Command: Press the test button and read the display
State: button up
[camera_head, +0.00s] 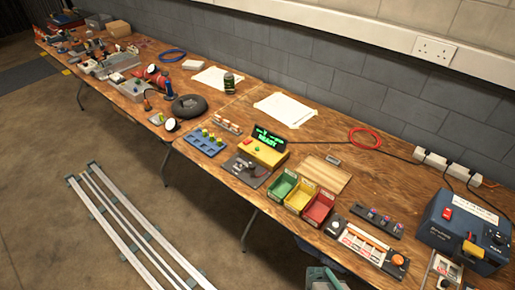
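A yellow box (263,154) stands on the wooden bench near the middle of the camera_head view. A black display (269,138) with green text is on its back edge. Its large lower line reads "READY"; the small line above is too small to read surely. A small green button (257,149) is on the box's top, with a small reddish spot beside it. I cannot tell which is the test button. My gripper is not recognisable in this view. A grey and teal part at the bottom edge may be mine.
Green (283,185), yellow (300,195) and red bins (319,208) stand just right of the box. A grey plate with a black knob (245,169) is in front. A wooden board (325,174) lies behind the bins. Floor rails (125,225) run beside the bench.

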jog(key=shift+c, duration=0.4)
grip_shut()
dwell(0.9)
